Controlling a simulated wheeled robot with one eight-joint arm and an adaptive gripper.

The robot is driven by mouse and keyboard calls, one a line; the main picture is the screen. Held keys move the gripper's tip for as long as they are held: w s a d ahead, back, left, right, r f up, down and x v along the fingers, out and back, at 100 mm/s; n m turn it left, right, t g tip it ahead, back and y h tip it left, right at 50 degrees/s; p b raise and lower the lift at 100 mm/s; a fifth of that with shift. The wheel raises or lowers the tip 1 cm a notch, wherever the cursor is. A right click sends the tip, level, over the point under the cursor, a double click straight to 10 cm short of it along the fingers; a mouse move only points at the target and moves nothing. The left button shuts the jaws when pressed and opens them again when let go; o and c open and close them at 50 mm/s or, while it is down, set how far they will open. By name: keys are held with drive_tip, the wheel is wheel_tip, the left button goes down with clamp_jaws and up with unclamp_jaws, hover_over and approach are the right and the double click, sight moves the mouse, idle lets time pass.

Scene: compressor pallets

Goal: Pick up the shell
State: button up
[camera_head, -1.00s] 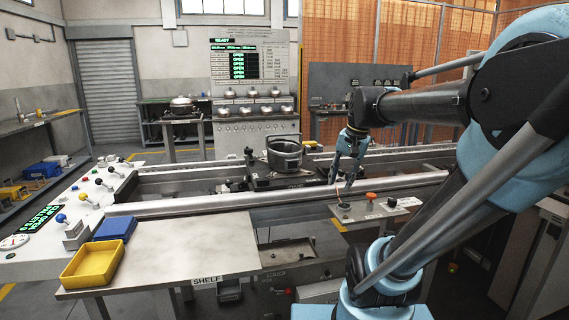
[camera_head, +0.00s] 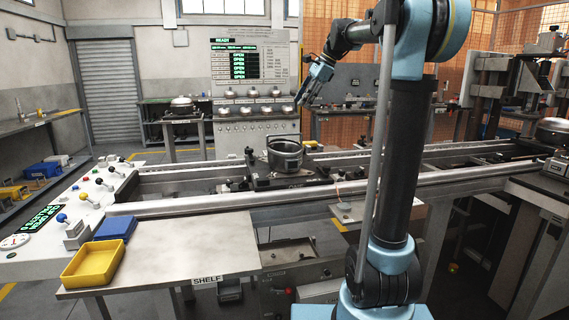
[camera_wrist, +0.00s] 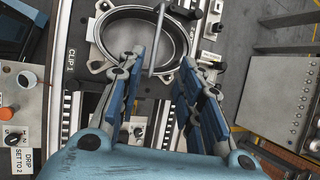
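The shell (camera_head: 285,153) is a dark grey round open vessel with a thin bar across its top, standing upright on a fixture on the conveyor in the middle of the head view. In the wrist view the shell (camera_wrist: 145,38) shows from above, its rim and hollow inside visible beyond my fingers. My gripper (camera_head: 302,98) is raised above the shell and a little to its right in the head view. In the wrist view my gripper (camera_wrist: 160,75) has its blue-padded fingers spread apart with nothing between them.
A yellow bin (camera_head: 92,264) and a blue bin (camera_head: 115,227) stand at the left by the bare shelf (camera_head: 190,245). Rails (camera_head: 220,201) run along the conveyor. A cabinet with several metal domes (camera_head: 252,127) stands behind. A press machine is at the right.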

drive_tip(key=x, duration=1.6)
drive_tip(key=shift+s+d+f, duration=0.2)
drive_tip(key=shift+d+f, duration=0.1)
drive_tip(key=shift+d, duration=0.05)
drive_tip(key=shift+w+a+f, duration=0.1)
drive_tip(key=shift+a+f, duration=0.2)
drive_tip(key=shift+f, duration=0.2)
drive_tip(key=shift+c, duration=0.3)
clamp_jaws()
